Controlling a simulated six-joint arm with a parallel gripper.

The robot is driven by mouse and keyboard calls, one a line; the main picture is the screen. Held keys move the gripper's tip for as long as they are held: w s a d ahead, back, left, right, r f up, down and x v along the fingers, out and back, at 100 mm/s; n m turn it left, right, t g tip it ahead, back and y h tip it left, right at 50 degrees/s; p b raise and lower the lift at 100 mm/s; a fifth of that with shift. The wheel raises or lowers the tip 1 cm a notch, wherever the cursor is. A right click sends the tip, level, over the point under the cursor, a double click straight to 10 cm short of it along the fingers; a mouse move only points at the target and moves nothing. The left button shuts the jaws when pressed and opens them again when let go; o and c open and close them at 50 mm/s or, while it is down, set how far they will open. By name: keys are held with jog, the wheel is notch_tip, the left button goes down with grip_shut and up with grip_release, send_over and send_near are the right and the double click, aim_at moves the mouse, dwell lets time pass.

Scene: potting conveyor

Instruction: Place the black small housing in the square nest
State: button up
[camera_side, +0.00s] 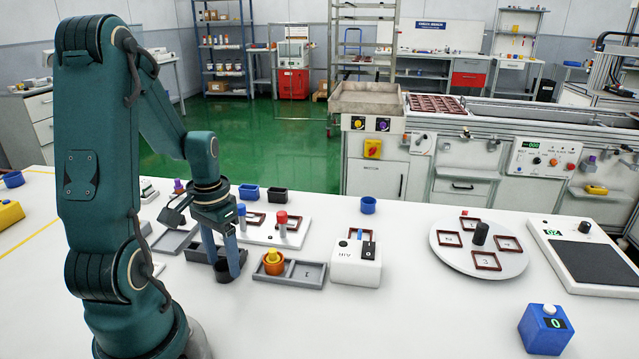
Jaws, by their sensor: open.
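My gripper (226,271) is open and points down at the left of the white table. A small black block-like piece (222,273), likely the black small housing, shows low between its fingers; I cannot tell whether they touch it. The fingers hide part of it. A dark tray (193,256) lies behind the fingers. To the right is a grey nest tray (317,284). Its left nest holds an orange round cup (273,267) with a yellow top. Its right, square nest (307,272) looks empty. Another black open box (277,195) stands farther back.
A blue open box (249,191) stands beside the far black box.

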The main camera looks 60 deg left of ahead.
jog(key=shift+f, duration=0.6)
grip_shut()
jog(key=shift+r, duration=0.15)
